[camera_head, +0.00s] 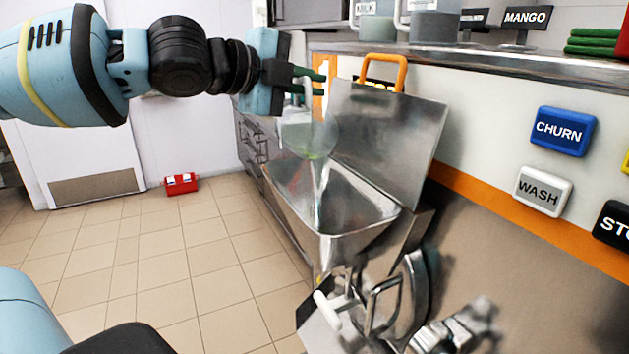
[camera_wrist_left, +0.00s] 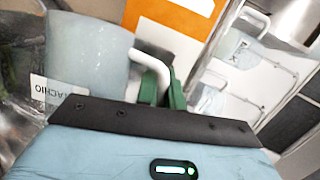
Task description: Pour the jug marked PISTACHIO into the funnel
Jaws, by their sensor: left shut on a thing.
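My left gripper (camera_head: 308,82), with green fingers, is shut on the white handle of a clear jug (camera_head: 306,136). In the left wrist view the jug's label (camera_wrist_left: 50,92) shows the letters "TACHIO". A pale green tint shows low in the jug, which hangs above the open steel funnel (camera_head: 300,190) in the head view. A pale streak runs below the jug into the funnel; I cannot tell whether it is liquid or a reflection. The jug's exact tilt is hard to tell. My right gripper is not in view.
A raised steel lid (camera_head: 390,130) with an orange handle (camera_head: 385,68) stands right behind the funnel. More jugs (camera_head: 436,22) and a MANGO sign (camera_head: 526,17) are on the shelf above. CHURN (camera_head: 562,130) and WASH (camera_head: 541,192) buttons are at right.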

